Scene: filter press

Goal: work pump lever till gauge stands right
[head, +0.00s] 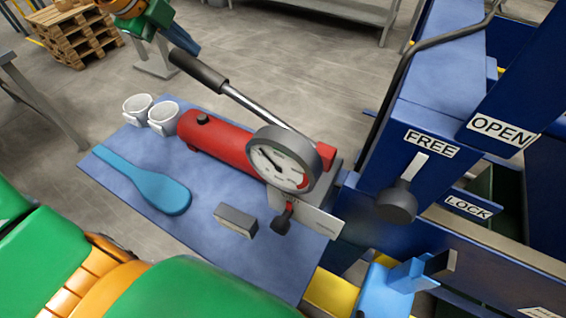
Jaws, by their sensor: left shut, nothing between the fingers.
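The pump lever is a bright metal rod (258,104) with a black grip (198,70). It slants from the pump's right end up toward the upper left. The red pump cylinder (225,140) lies on a blue bench top. The round gauge (283,160) has a white face with a red mark; its needle is too small to read surely. My left gripper (188,44) is shut and empty beside the grip's far end; I cannot tell whether they touch. A light-blue part with a dark tip (408,276) at bottom right may be my right gripper; its jaws are unclear.
Two white mugs (164,119), a blue paddle (150,185) and a small grey block (237,220) are on the blue bench top (262,262). A dark knob (397,203) sits on the blue frame near the FREE (431,143) and LOCK (468,207) labels.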

